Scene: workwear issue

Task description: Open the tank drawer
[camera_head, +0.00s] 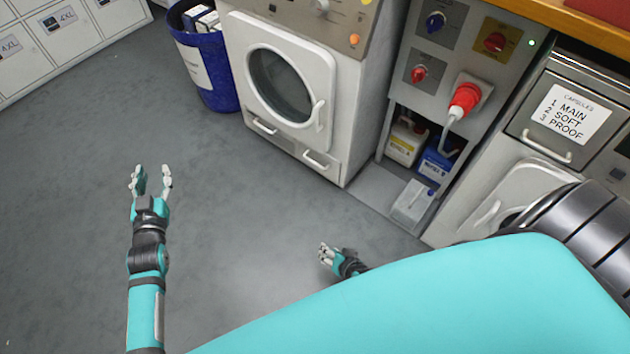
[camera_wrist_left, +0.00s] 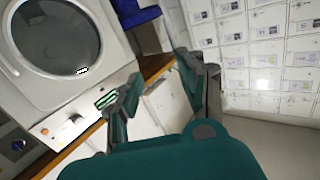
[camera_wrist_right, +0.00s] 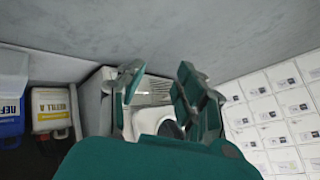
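No drawer in view carries a readable "tank" label. The white front-loading machine (camera_head: 290,85) has two low fronts with bar handles, a left one (camera_head: 263,126) and a right one (camera_head: 320,161); both look shut. A capsule drawer (camera_head: 567,117) with a bar handle and a "CAPSULES" card is on the machine at the right and looks shut. My left gripper (camera_head: 151,175) is open and empty over the floor, left of the white machine. My right gripper (camera_head: 327,255) is low, below the white machine in the picture; the right wrist view shows it open and empty (camera_wrist_right: 160,75).
A control panel (camera_head: 440,45) with knobs and a red plug stands between the machines. Below it are yellow-labelled (camera_head: 404,142) and blue (camera_head: 436,160) refill containers and a white box (camera_head: 411,203). A blue bin (camera_head: 215,75) stands left. Grey floor (camera_head: 70,200) is clear.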

